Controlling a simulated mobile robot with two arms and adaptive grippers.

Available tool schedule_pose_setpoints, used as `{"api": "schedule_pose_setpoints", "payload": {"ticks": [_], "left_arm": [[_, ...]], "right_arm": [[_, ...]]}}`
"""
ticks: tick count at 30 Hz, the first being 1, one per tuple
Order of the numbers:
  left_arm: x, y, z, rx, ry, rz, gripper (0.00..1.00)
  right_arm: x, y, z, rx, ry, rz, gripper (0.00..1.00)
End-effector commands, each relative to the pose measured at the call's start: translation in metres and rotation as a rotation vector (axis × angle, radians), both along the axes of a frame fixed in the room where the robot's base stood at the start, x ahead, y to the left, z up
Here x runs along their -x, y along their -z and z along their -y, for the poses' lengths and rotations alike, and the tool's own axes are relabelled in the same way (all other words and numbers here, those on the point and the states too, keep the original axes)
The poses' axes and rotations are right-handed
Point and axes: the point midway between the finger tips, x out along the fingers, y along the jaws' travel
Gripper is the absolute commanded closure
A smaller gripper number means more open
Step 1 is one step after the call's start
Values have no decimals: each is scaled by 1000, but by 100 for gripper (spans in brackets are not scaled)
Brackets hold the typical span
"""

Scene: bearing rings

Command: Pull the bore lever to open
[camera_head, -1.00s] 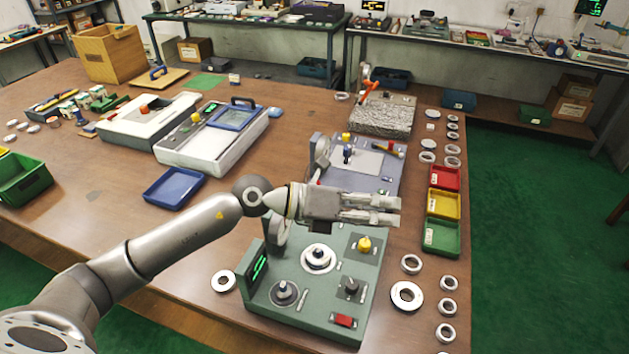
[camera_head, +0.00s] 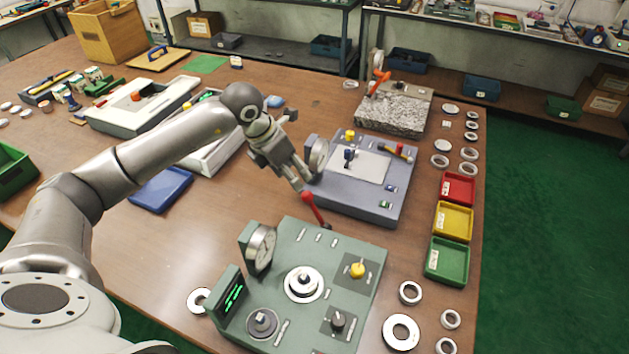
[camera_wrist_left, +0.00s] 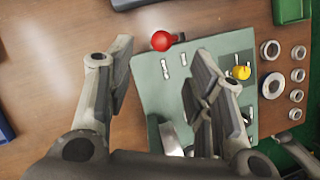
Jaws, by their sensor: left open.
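The red-handled lever (camera_head: 313,208) stands at the far edge of the green gauge machine (camera_head: 345,243), leaning up toward the left. My left gripper (camera_head: 298,181) is open just above the lever's red knob, pointing down at it. In the left wrist view the red knob (camera_wrist_left: 162,40) appears between the two spread finger tips, a little beyond them; I cannot tell whether either finger touches it. The green machine's top (camera_wrist_left: 160,90) lies below the fingers there, partly hidden by the right finger.
A blue-grey machine (camera_head: 376,207) stands close behind the lever. The green machine carries a round dial (camera_head: 261,249) and a yellow knob (camera_head: 357,270). Red (camera_head: 458,187), yellow (camera_head: 453,221) and green (camera_head: 446,260) trays and several metal rings line the right side.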

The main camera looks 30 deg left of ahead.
Motion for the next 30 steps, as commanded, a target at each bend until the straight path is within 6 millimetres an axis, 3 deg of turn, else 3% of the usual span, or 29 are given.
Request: {"api": "schedule_pose_setpoints", "payload": {"ticks": [4,9,13,17,24,30], "left_arm": [[-4,12,3,0,1,-4,52],[-15,42,10,1,0,-6,52],[-23,65,14,3,0,-4,52],[-30,82,17,1,0,-3,52],[-35,98,20,-1,2,0,52],[-35,99,20,1,2,1,52]], "right_arm": [[5,-6,-2,-3,1,-6,60],[35,-16,-3,-1,0,-50,60],[49,-23,-2,0,0,-71,60],[44,-27,-2,-1,-1,-63,60],[13,-32,-4,-5,-2,-14,60],[16,-31,-2,-2,-1,-21,60]]}}
